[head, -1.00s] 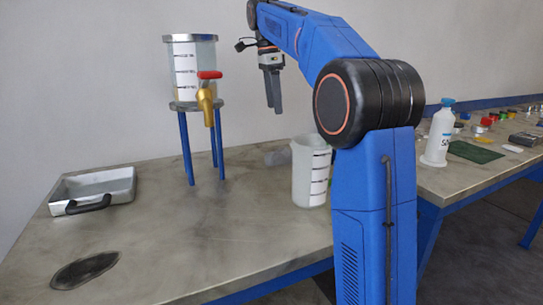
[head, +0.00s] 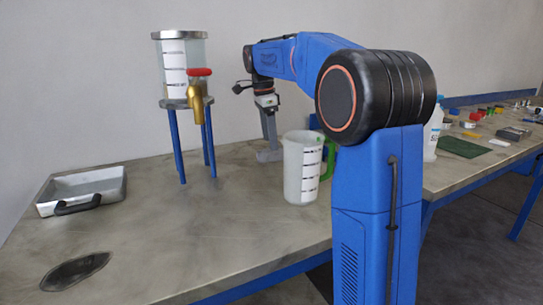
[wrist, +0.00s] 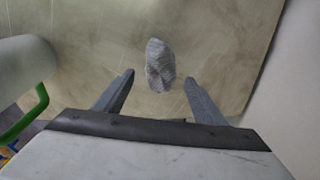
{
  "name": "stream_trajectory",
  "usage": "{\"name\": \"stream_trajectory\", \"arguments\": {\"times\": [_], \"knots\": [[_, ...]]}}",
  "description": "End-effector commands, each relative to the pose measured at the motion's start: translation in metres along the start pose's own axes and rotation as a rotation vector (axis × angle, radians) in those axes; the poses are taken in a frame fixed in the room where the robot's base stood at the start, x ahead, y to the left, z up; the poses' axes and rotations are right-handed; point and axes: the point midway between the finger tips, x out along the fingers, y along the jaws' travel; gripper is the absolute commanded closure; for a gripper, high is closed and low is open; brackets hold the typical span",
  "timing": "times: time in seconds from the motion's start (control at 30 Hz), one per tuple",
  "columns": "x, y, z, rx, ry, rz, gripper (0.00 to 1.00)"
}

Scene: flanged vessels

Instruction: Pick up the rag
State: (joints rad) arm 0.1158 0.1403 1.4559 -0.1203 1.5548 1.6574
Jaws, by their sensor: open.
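The rag is a small crumpled grey cloth (wrist: 160,65) on the tabletop, in the upper middle of the wrist view. In the head view it is a grey lump (head: 270,156) behind and left of the measuring jug, partly hidden by my fingers. My gripper (head: 268,142) points down just over it. In the wrist view my gripper (wrist: 159,78) is open and empty, with the rag ahead of and between the fingertips. I cannot tell whether a finger touches it.
A white jug (head: 300,180) with a green handle stands close by. A tapped vessel (head: 184,62) on blue legs and a metal tray (head: 85,187) are left. A dark oval (head: 75,271) marks the front left. A bottle (head: 433,135) and green mat (head: 462,147) are right.

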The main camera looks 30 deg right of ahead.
Motion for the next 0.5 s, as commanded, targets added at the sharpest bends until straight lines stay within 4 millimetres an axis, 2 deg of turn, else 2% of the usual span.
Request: {"name": "stream_trajectory", "arguments": {"times": [0.1,0.23,0.5], "knots": [[0.018,0.0,0.0,0.0,0.0,0.003,0.36],[0.032,-0.001,0.0,0.0,0.0,0.002,0.36],[0.039,-0.001,0.0,0.0,0.0,0.0,0.36]]}}
